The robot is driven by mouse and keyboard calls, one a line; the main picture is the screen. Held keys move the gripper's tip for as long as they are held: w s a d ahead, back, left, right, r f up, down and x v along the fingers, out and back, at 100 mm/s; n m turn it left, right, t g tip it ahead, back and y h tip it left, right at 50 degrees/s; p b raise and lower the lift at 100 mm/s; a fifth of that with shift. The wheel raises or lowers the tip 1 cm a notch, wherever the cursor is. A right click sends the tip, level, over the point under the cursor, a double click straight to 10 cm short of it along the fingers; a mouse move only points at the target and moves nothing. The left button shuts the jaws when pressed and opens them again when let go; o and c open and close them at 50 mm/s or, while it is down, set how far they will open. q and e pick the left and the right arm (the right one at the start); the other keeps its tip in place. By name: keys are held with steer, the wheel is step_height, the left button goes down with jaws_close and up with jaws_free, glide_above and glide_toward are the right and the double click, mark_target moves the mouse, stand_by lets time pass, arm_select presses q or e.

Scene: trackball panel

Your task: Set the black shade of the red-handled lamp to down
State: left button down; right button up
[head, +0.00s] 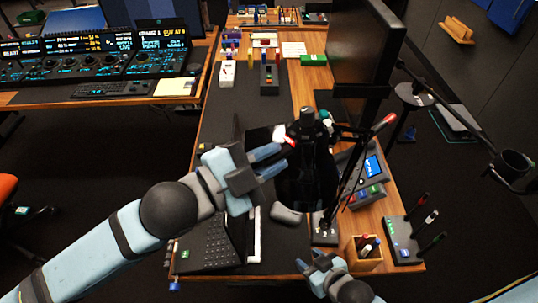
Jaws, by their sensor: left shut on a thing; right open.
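The black lamp shade (308,128) is upright near the middle of the desk, with dark lamp arms behind and beside it. A bright red and white part (284,135) shows at its left side. A red-tipped rod (384,123) sticks out to the right among the lamp arms. My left gripper (284,156) reaches in from the left and is shut at the shade's left side; the exact contact is dark and hard to see. My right gripper (322,262) is open and empty at the desk's front edge, beside a wooden pen cup.
A laptop (217,241) and a grey mouse (286,213) lie near the front. The wooden pen cup (366,254), a control panel (366,172) and a pen holder (404,238) stand at right. A large monitor (357,45) rises behind. The dark mat further back has free room.

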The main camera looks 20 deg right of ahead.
steer(key=shift+f, duration=0.1)
stand_by(0.3)
arm_select(q)
steer(key=c, duration=1.1)
jaws_free()
steer(key=shift+a, duration=0.1)
steer(key=shift+s+a, duration=0.1)
steer(key=shift+a, duration=0.2)
arm_select(e)
step_height(320, 180, down, 3)
steer(key=b, duration=0.3)
arm_select(q)
steer(key=v, duration=1.3)
steer(key=shift+r, duration=0.1)
